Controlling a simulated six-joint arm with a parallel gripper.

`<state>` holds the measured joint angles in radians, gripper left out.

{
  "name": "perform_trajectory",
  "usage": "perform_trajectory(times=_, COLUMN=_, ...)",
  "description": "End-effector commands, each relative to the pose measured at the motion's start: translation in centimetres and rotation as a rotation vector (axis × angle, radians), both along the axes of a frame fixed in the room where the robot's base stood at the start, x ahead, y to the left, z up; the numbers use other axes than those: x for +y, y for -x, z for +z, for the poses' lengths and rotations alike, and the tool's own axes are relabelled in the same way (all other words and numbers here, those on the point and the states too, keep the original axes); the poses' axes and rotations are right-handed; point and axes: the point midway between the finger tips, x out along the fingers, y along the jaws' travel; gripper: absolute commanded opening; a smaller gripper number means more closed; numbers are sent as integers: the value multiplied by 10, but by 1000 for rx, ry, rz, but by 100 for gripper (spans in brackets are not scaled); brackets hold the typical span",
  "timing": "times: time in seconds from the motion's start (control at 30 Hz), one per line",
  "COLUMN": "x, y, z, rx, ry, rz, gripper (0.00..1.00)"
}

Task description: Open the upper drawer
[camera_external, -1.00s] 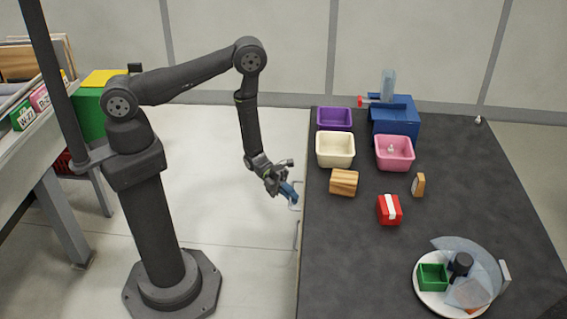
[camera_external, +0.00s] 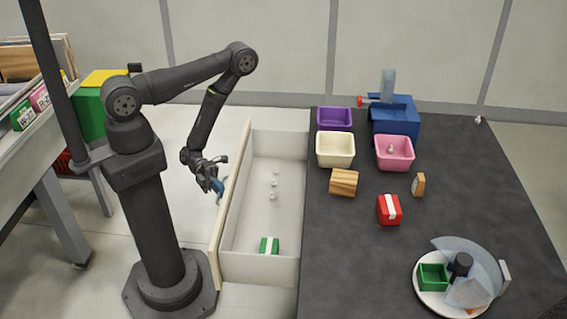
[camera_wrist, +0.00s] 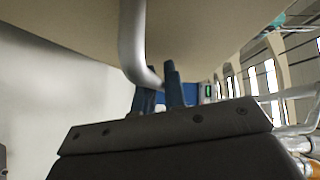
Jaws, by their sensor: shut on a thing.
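The upper drawer (camera_external: 262,215) stands pulled far out from the left side of the dark table, with its inside open to view. Its wooden front panel (camera_external: 233,205) faces my arm. My gripper (camera_external: 218,186) is at the outer side of that panel. In the wrist view, the fingers of my gripper (camera_wrist: 160,90) are shut on a grey metal bar handle (camera_wrist: 132,45). The handle is mostly hidden by the gripper in the external view. Inside the drawer are a green box with a white band (camera_external: 269,245) and several small white pieces (camera_external: 274,184).
The dark table (camera_external: 450,200) carries purple, cream and pink bins, a wooden block (camera_external: 344,182), a red box (camera_external: 389,209) and a plate (camera_external: 425,300) with a green container. A shelf unit (camera_external: 45,140) stands left of my arm. Bare floor lies around the drawer.

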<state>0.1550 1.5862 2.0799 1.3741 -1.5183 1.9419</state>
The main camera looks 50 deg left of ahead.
Motion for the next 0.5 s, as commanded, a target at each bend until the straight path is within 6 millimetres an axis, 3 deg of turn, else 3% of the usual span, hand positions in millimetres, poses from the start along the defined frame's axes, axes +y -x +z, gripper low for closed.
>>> perform_trajectory(times=0.2, x=21, y=20, z=1, rx=1, ry=3, rz=7, gripper=0)
perform_trajectory(times=0.5, x=36, y=35, z=1, rx=0, ry=3, rz=3, gripper=0)
